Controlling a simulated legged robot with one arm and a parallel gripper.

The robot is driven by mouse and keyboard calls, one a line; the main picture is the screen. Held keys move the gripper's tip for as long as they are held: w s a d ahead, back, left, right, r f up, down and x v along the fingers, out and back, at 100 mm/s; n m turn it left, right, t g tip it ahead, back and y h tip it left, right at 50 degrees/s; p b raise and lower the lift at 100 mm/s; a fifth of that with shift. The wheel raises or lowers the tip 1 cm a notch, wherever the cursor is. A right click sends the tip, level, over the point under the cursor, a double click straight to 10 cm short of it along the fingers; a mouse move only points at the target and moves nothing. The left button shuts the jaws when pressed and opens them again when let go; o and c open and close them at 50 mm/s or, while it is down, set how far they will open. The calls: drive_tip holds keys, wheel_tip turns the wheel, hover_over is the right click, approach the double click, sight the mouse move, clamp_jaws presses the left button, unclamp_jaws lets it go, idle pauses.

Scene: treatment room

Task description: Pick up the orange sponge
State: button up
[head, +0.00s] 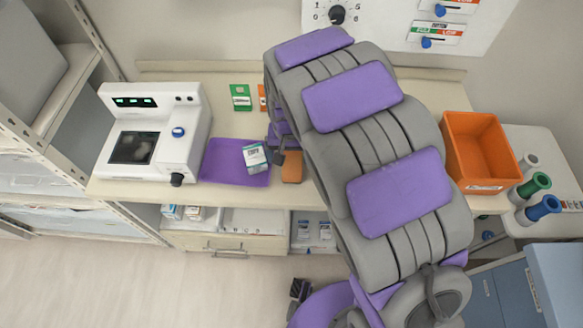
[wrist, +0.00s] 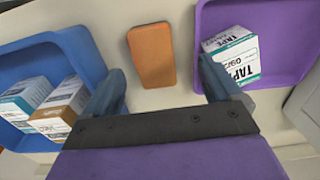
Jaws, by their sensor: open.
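The orange sponge (wrist: 152,55) lies flat on the beige counter. In the wrist view it shows ahead of my gripper (wrist: 160,72), between the directions of its two spread fingers. The fingers are open with nothing between them. In the head view, part of the sponge (head: 292,168) shows at the edge of my arm, and the arm hides the rest.
A purple tray (wrist: 288,60) with a tape box (wrist: 232,57) stands right of the sponge in the wrist view. A blue tray (wrist: 62,45) with small boxes stands left. White device (head: 150,135) and orange bin (head: 460,130) stand on the counter.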

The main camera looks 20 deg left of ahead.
sight(292, 164)
drive_tip(key=shift+f, duration=0.8)
drive_tip(key=f, duration=0.1)
drive_tip(key=w+f+b, duration=0.1)
drive_tip(key=f, duration=0.1)
drive_tip(key=f+b, duration=0.1)
drive_tip(key=f, duration=0.1)
drive_tip(key=shift+w+d, duration=0.15)
drive_tip(key=shift+d, duration=0.2)
drive_tip(key=c, duration=1.1)
drive_tip(key=shift+r, duration=0.2)
drive_tip(key=shift+r+p, duration=0.7)
drive_tip(key=shift+r, duration=0.85)
drive_tip(key=shift+s+d+r, duration=0.1)
drive_tip(key=shift+s+r, duration=0.05)
drive_tip(key=shift+s, duration=0.05)
drive_tip(key=s+d+p, duration=0.1)
drive_tip(key=s+d, duration=0.1)
drive_tip(key=s, duration=0.2)
drive_tip(key=s+d+r+p, duration=0.1)
drive_tip(key=s+d, duration=0.2)
drive_tip(key=s, duration=0.1)
drive_tip(key=s+d, duration=0.3)
drive_tip(key=s, duration=0.2)
drive_tip(key=shift+s+d+r+p, duration=0.1)
drive_tip(key=shift+r+p, duration=0.05)
drive_tip(key=shift+p, duration=0.25)
